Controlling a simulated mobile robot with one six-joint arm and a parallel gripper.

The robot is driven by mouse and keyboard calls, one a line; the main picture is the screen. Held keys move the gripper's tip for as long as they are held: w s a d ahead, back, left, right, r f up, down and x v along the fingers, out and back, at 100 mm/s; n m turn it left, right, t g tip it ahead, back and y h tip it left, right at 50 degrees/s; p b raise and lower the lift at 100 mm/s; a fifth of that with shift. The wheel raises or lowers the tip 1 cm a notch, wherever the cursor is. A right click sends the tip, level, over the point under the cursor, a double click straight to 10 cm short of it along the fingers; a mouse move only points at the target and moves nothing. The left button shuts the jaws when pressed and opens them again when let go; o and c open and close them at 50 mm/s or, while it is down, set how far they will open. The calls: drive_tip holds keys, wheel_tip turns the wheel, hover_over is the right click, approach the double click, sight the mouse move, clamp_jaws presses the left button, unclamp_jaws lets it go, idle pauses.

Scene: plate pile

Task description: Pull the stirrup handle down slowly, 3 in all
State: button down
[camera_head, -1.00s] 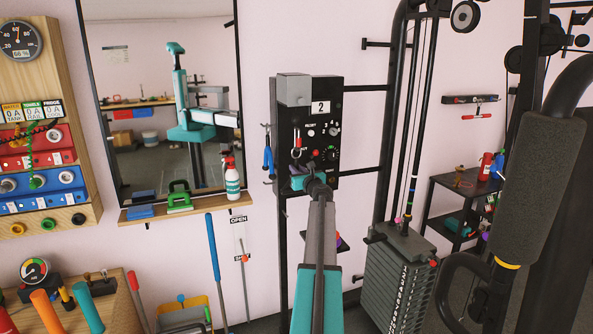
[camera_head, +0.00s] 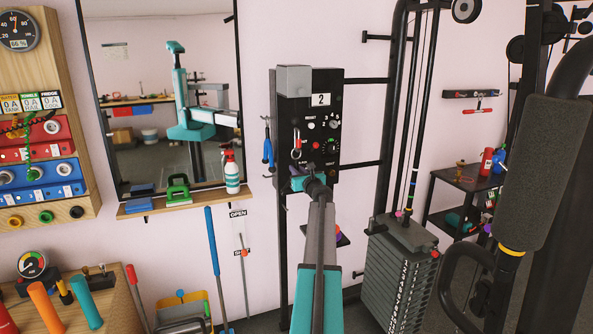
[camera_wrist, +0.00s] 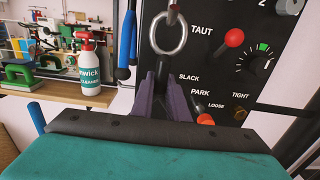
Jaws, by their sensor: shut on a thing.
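My gripper (camera_wrist: 172,95) shows in the wrist view as two purple fingers, shut on what seems to be the stirrup handle, just below a steel ring (camera_wrist: 169,34). The held part is mostly hidden by the fingers and my wrist. The ring hangs upright from a link at the top of the view, in front of the black panel (camera_wrist: 215,70). In the head view the ring (camera_head: 296,150) hangs at the panel's left side, above my gripper (camera_head: 298,178). The panel's counter (camera_head: 321,99) reads 2.
The weight stack (camera_head: 400,285) stands right of my arm. A padded machine arm (camera_head: 540,170) fills the right side. A shelf (camera_head: 150,206) with a spray bottle (camera_head: 231,172) is on the left. A blue-handled item (camera_head: 267,150) hangs beside the panel.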

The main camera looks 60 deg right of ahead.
drive_tip(key=shift+f, duration=0.55)
drive_tip(key=shift+f+b, duration=1.05)
drive_tip(key=shift+f, duration=0.25)
drive_tip(key=shift+f+b, duration=0.9)
drive_tip(key=shift+f, duration=0.15)
drive_tip(key=shift+f+b, duration=0.35)
drive_tip(key=shift+f, duration=0.1)
drive_tip(key=shift+r+p, duration=1)
drive_tip(key=shift+r, duration=0.35)
